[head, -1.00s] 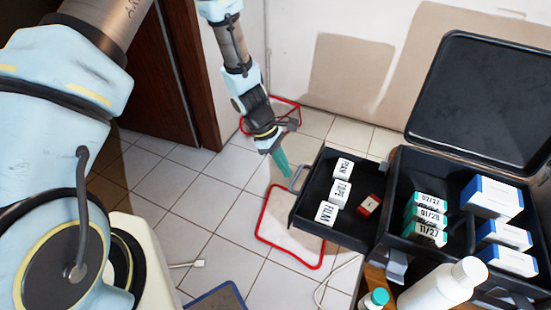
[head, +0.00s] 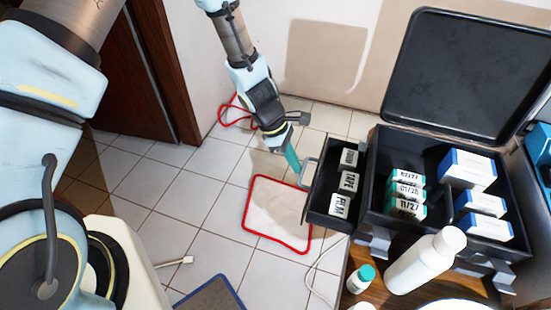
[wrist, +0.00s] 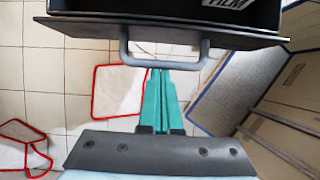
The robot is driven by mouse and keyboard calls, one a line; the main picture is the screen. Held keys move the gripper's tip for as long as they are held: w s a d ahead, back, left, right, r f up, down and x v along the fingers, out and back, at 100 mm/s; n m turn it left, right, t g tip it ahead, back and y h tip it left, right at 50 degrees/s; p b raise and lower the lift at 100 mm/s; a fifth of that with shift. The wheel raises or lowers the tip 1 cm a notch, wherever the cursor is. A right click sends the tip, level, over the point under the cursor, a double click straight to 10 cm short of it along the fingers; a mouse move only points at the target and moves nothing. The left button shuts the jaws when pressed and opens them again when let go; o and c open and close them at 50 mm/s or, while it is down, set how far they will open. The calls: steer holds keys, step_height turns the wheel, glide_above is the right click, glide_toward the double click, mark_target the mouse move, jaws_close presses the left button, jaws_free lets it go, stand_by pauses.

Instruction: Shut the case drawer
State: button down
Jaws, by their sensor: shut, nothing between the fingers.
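The black case (head: 375,222) stands with its lid (head: 450,75) up. Its drawer (head: 318,205) sticks out a short way from the left side and holds white labelled boxes, such as the tape box (head: 348,182). My gripper (head: 294,160) is at the outer side of the drawer, by its grey handle (head: 308,172). In the wrist view the shut teal fingers (wrist: 158,80) reach up to the handle (wrist: 165,62) and overlap its bar. Nothing shows between them. I cannot tell whether the tips touch the drawer front (wrist: 160,32).
The case holds green-white boxes (head: 405,195) and blue-white boxes (head: 468,170). A red-edged mat (head: 275,215) lies on the tiled floor below the drawer. A cable (head: 315,275) hangs nearby.

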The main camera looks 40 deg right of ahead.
glide_toward(336, 185)
steer(key=s+d+f, duration=0.1)
steer(key=s+f, duration=0.1)
steer(key=s+d+f, duration=0.1)
steer(key=f, duration=0.1)
steer(key=shift+s+d+f+p, duration=0.15)
steer(key=shift+s+d+p, duration=0.05)
steer(key=shift+s+p, duration=0.15)
